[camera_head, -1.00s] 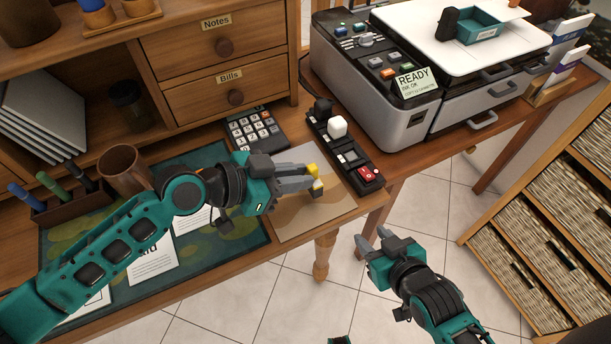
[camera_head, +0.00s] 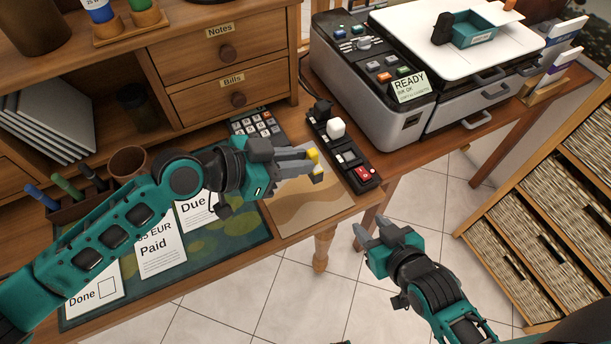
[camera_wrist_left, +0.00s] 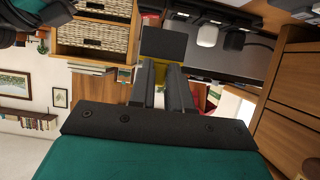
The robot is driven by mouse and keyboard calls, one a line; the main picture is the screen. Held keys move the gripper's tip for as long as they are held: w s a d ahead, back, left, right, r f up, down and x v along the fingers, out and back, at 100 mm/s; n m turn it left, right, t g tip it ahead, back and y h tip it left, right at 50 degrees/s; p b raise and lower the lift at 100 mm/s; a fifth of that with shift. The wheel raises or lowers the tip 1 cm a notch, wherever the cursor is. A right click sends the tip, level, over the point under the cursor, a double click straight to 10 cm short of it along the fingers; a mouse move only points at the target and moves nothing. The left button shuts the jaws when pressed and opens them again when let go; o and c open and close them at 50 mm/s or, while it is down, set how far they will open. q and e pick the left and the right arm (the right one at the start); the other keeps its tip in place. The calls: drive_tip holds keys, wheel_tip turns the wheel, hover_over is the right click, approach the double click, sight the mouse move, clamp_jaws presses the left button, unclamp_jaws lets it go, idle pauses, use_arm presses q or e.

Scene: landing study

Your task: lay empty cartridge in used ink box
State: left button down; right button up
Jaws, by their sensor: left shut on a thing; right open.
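My left gripper (camera_head: 308,163) is shut on a small cartridge (camera_head: 317,160) with a yellow part, held above the tan mat at the desk's front edge. In the left wrist view the cartridge (camera_wrist_left: 163,44) shows as a dark block with yellow behind the fingers. Its label is not visible. A small open teal box (camera_head: 476,40) sits on the printer's white lid at the upper right, well away from the cartridge. I cannot read any marking on it. My right gripper (camera_head: 367,231) is open and empty, in front of the desk over the floor.
The grey printer (camera_head: 385,105) with a READY sign stands right of a black switch strip (camera_head: 343,150). A black object (camera_head: 442,28) is beside the teal box. A calculator (camera_head: 257,126) lies behind my left gripper. A wicker-drawer cabinet (camera_head: 540,240) stands at right.

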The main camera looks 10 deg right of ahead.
use_arm(q)
drive_tip(key=shift+r+p, duration=0.65)
drive_tip(key=shift+r, duration=1.45)
drive_tip(key=shift+w, duration=0.1)
